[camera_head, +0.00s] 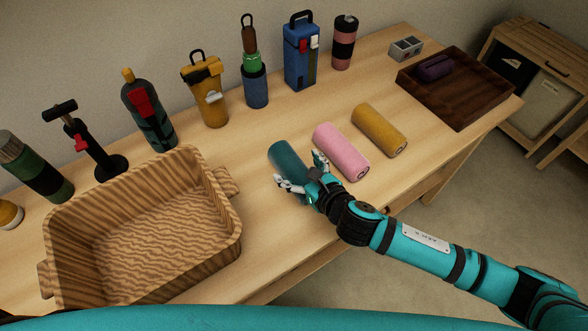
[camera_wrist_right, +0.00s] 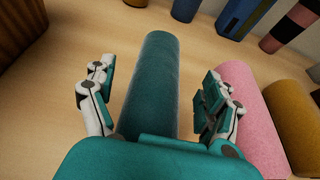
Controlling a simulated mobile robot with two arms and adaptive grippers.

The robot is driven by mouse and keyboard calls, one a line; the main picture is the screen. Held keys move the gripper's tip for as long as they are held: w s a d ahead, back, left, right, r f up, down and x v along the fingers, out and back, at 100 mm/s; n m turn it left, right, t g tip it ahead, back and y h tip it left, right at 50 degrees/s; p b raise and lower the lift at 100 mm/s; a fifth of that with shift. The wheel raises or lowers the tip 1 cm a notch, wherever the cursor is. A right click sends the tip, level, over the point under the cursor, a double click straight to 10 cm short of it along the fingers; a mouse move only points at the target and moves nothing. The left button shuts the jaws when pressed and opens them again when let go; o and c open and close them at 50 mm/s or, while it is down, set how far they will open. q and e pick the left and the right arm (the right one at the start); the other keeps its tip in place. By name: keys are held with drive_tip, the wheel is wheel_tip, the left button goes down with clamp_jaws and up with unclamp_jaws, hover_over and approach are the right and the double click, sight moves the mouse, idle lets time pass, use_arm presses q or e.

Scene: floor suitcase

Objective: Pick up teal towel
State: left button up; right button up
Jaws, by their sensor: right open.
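The teal towel (camera_head: 287,156) is a rolled cylinder lying on the wooden table, left of a pink roll. In the wrist view the teal towel (camera_wrist_right: 152,85) runs between the two fingers. My right gripper (camera_head: 298,173) is over the near end of the towel, which it partly hides. In the wrist view the right gripper (camera_wrist_right: 153,92) is open, with one finger on each side of the towel and a gap on both sides. Its right finger is close to the pink towel. My left gripper is not in view.
A pink towel (camera_head: 341,151) and a yellow towel (camera_head: 379,130) lie to the right. A woven basket (camera_head: 228,222) stands to the left. Several bottles line the back, including a blue one (camera_head: 300,56). A dark wooden tray (camera_head: 474,107) is at the far right.

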drive_tip(key=shift+x, duration=0.8)
drive_tip(key=shift+s, duration=0.1)
drive_tip(key=c, duration=1.3)
drive_tip(key=shift+c, duration=0.2)
